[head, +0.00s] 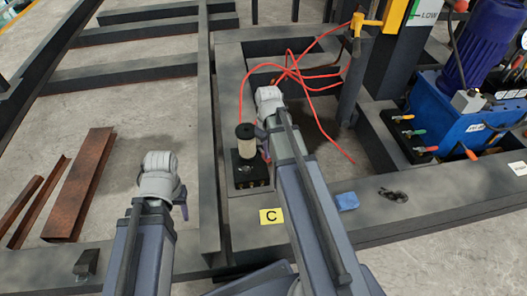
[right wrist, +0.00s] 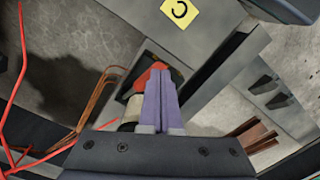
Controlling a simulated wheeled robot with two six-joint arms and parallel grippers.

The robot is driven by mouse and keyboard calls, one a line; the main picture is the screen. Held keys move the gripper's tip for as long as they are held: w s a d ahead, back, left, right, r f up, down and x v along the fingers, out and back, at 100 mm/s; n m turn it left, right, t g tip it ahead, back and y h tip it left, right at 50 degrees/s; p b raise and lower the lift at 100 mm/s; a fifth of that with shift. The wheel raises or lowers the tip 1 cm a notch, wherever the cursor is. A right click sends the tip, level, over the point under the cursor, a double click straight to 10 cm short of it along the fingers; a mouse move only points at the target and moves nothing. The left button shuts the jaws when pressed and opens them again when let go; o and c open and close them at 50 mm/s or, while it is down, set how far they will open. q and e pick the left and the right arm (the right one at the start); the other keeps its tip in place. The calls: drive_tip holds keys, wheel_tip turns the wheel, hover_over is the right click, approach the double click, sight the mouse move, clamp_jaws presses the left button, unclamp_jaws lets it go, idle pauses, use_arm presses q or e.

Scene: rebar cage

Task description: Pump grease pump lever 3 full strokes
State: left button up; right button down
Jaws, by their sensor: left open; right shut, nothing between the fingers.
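The grease pump (head: 250,168) is a dark box with a cream cylindrical reservoir (head: 246,145) under a black cap, on the steel frame. My right gripper (head: 263,138) is just right of the reservoir; my arm hides part of the pump's right side. In the right wrist view its purple fingers (right wrist: 161,90) are shut together, empty. A red part (right wrist: 157,67), perhaps the lever's end, shows at the fingertips; I cannot tell whether they touch it. The cream reservoir (right wrist: 131,112) shows left of the fingers. My left gripper (head: 183,204) is open, away from the pump.
Red hoses (head: 300,72) loop behind the pump. A yellow C label (head: 272,216) and a blue cloth (head: 347,201) lie on the front beam. A blue unit with colored levers (head: 450,125) stands right. Rusty steel channels (head: 80,185) lie on the floor left.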

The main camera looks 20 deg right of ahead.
drive_tip(key=shift+s+f, duration=0.15)
drive_tip(key=shift+f, duration=0.05)
drive_tip(key=shift+s+a+f+b, duration=0.1)
drive_tip(key=shift+s+f+b, duration=0.25)
drive_tip(key=shift+f+b, duration=0.15)
drive_tip(key=shift+s+a+f+b, duration=0.15)
drive_tip(key=shift+s+f+b, duration=0.25)
drive_tip(key=shift+f+b, duration=0.15)
idle(0.4)
drive_tip(key=shift+s+a+f+b, duration=0.1)
drive_tip(key=shift+s+f+b, duration=0.3)
drive_tip(key=shift+f+b, duration=0.2)
drive_tip(key=shift+s+f+b, duration=0.35)
drive_tip(key=shift+f+b, duration=0.2)
drive_tip(key=shift+b, duration=0.05)
